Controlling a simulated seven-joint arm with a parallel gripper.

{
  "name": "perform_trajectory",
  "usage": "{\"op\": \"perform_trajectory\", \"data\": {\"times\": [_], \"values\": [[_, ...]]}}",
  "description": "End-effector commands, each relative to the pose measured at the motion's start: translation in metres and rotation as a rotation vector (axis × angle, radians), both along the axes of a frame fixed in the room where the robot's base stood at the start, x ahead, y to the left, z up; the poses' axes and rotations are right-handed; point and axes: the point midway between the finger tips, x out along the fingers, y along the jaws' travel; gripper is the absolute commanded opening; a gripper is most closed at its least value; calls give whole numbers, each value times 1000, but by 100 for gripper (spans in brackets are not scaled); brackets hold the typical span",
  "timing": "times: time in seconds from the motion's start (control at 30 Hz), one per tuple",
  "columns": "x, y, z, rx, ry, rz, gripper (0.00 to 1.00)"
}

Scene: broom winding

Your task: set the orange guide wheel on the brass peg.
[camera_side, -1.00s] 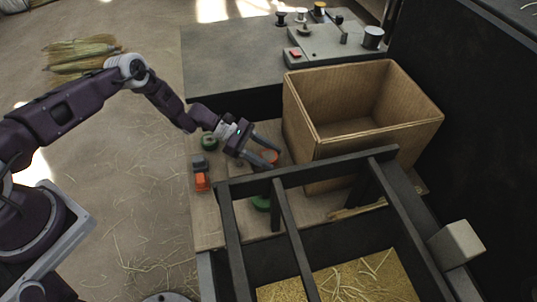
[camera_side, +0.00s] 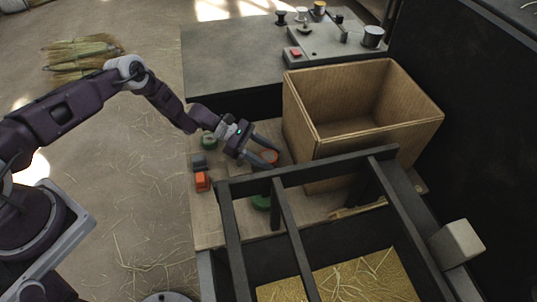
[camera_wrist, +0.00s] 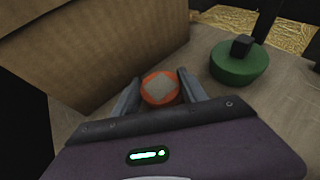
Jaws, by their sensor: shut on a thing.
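The orange guide wheel (camera_side: 270,156) is low over the board beside the cardboard box. In the wrist view the orange wheel (camera_wrist: 147,97) has a pale grey top and sits between my two fingers. My gripper (camera_side: 267,158) is shut on the wheel, one finger on each side. I cannot tell if the wheel still touches the board. I cannot make out the brass peg in either view.
The open cardboard box (camera_side: 318,150) stands close to my fingers. A green disc (camera_wrist: 232,70) with a black block on top lies to the right in the wrist view. A dark frame (camera_side: 310,172) crosses in front.

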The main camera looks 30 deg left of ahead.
Motion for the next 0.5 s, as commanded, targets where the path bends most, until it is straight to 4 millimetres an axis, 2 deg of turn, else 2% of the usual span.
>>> {"op": "perform_trajectory", "data": {"times": [0.37,0.4,0.5], "values": [[0,0,-8,-1,1,0,6],[0,0,-7,-1,1,0,58],[0,0,-7,-1,0,0,59]]}}
